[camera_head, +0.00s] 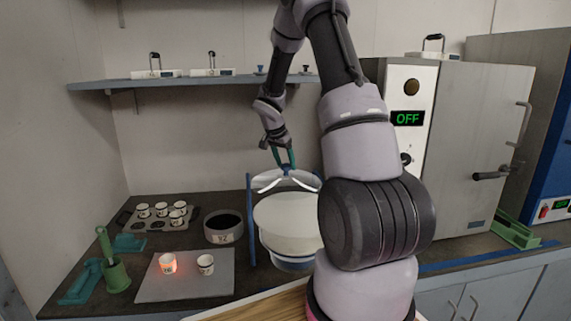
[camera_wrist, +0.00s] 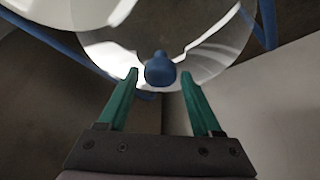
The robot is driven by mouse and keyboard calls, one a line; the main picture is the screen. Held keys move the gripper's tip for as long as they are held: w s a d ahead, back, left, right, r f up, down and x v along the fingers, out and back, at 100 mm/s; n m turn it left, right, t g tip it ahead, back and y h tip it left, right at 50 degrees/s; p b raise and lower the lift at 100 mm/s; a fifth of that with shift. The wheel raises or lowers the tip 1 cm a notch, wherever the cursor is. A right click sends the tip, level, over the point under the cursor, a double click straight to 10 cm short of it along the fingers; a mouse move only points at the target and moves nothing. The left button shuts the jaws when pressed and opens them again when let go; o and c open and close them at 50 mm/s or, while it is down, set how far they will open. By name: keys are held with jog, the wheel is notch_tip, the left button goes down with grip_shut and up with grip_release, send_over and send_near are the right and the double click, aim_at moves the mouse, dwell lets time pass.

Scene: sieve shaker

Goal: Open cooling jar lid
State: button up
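The cooling jar (camera_head: 290,222) is a wide, pale round vessel with a blue band near its base, partly hidden behind my arm. Its clear glass lid (camera_head: 264,181) with white glints is at the top; I cannot tell how it sits on the rim. The lid's blue knob (camera_wrist: 160,69) is centred between the fingertips in the wrist view. My gripper (camera_head: 285,161) points down over the lid. In the wrist view my gripper (camera_wrist: 160,76) has its two green fingers apart, one on each side of the knob, with small gaps visible.
A blue post (camera_head: 250,222) stands left of the jar. A glowing crucible (camera_head: 168,263) and another crucible (camera_head: 205,264) stand on a grey plate (camera_head: 185,288). A dark round container (camera_head: 223,229) and a rack of crucibles (camera_head: 125,219) are further left. A shelf (camera_head: 110,85) hangs above; a furnace (camera_head: 460,120) is right.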

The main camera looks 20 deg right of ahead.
jog(key=shift+o, duration=0.3)
jog(key=v, duration=1)
jog(key=shift+a+r, duration=0.15)
jog(key=shift+r, duration=0.25)
jog(key=s+a+r+n+t+y, duration=0.25)
jog(key=s+a+r, duration=0.25)
jog(key=s+r, duration=0.7)
jog(key=s+a+r+n+t+y, duration=0.1)
jog(key=s+a, duration=0.3)
jog(key=s, duration=0.5)
jog(key=s+a+r+n+t+y, duration=0.1)
jog(key=s+a+r+n+y, duration=0.1)
jog(key=s, duration=0.6)
jog(key=a+r+n, duration=0.1)
jog(key=n, duration=0.1)
jog(key=shift+s+a+n+y, duration=0.35)
jog(key=shift+a, duration=0.05)
